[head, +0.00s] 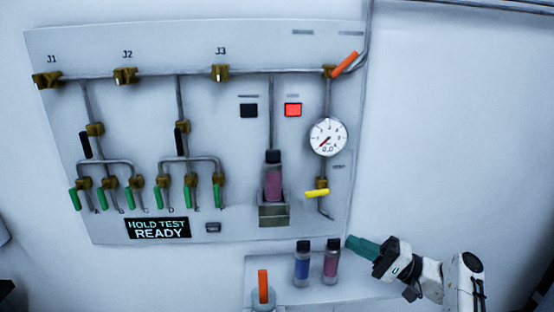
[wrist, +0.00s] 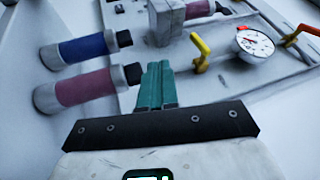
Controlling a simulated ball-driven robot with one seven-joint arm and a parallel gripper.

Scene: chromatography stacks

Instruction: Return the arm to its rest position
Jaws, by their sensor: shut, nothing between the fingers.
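My gripper (head: 352,241) is at the lower right in the head view, in front of the right end of the small shelf. Its green fingers are together with nothing between them. In the wrist view my gripper (wrist: 158,70) points up at the panel, fingers closed side by side. The pink column (head: 331,264) stands just left of the fingertips, apart or touching I cannot tell. The blue column (head: 302,265) stands left of it. Both also show at the left of the wrist view, the blue column (wrist: 82,47) above the pink column (wrist: 85,90).
The wall panel (head: 60,210) carries pipes, valves, a gauge (head: 327,137) and a display (head: 158,228) reading "HOLD TEST READY". A yellow handle (head: 317,193) and a mounted pink column (head: 273,183) project from it. The wall at right is bare.

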